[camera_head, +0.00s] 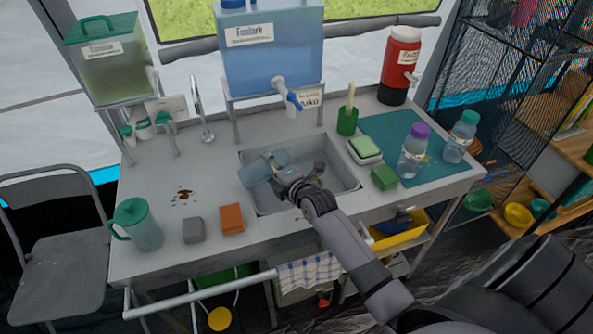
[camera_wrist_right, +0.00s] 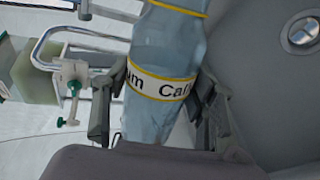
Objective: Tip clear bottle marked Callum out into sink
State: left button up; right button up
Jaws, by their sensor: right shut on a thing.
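My right gripper (camera_head: 281,170) is shut on a clear bluish bottle (camera_head: 257,173) above the left part of the sink (camera_head: 337,192). In the head view the bottle is tipped over towards the left, beside the sink's left rim. In the right wrist view the bottle (camera_wrist_right: 165,50) sits between the two fingers (camera_wrist_right: 158,98). Its yellow-edged label (camera_wrist_right: 160,86) shows only part of the writing, "um Cal". The sink's drain (camera_wrist_right: 303,35) shows at the upper right there. I cannot make out the bottle's mouth or any liquid running out. My left gripper is out of view.
Two capped clear bottles, purple-capped (camera_head: 413,150) and teal-capped (camera_head: 460,137), stand on a teal mat (camera_head: 385,128) at right. A water tank (camera_head: 272,60) with a tap stands behind the sink. A green pitcher (camera_head: 139,225) and sponges (camera_head: 231,218) stand at front left.

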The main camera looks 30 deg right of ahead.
jog(key=shift+d+f+m+b, duration=0.1)
jog(key=shift+f+m+b, duration=0.25)
jog(key=shift+f+m, duration=0.1)
jog(key=shift+d+f+m, duration=0.1)
jog(key=shift+m, duration=0.25)
jog(key=shift+a+y, duration=0.3)
jog(key=shift+y, duration=0.1)
dwell(0.7)
jog(key=shift+d+r+m+y, duration=0.35)
jog(key=shift+r+m, duration=0.2)
jog(key=shift+m, duration=0.35)
dwell(0.4)
jog(key=shift+d+r, duration=0.1)
jog(key=shift+r, duration=0.1)
